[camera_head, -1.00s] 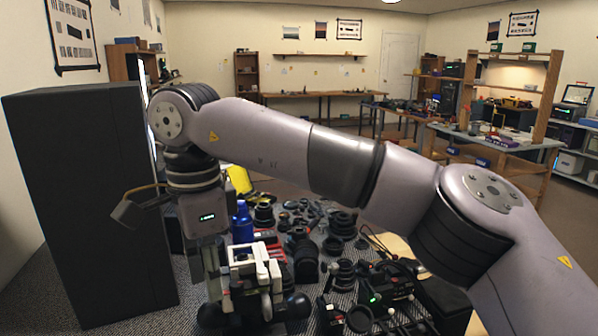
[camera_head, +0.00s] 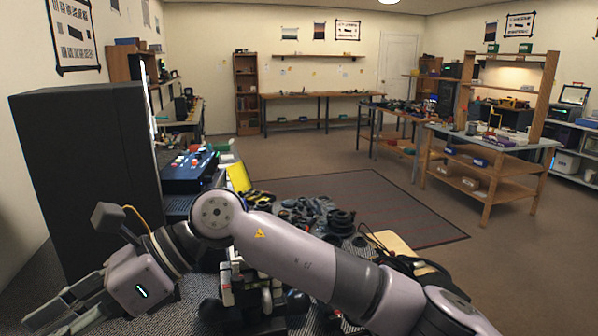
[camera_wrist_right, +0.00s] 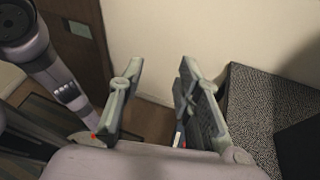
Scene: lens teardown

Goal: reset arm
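My right arm comes in from the lower right of the head view and reaches across to the lower left. Its right gripper (camera_head: 48,318) hangs at the lower left corner, in front of the dark cabinet, with its fingers pointing down and left. In the right wrist view the two fingers of the right gripper (camera_wrist_right: 158,82) stand well apart with nothing held between them. My left gripper is not seen in the head view.
A tall dark cabinet (camera_head: 85,180) stands at the left. A white and black device (camera_head: 240,285) and several lens parts (camera_head: 305,212) lie on the worktable, partly behind my arm. Shelved workbenches (camera_head: 485,175) stand farther back, beyond open floor (camera_head: 300,165).

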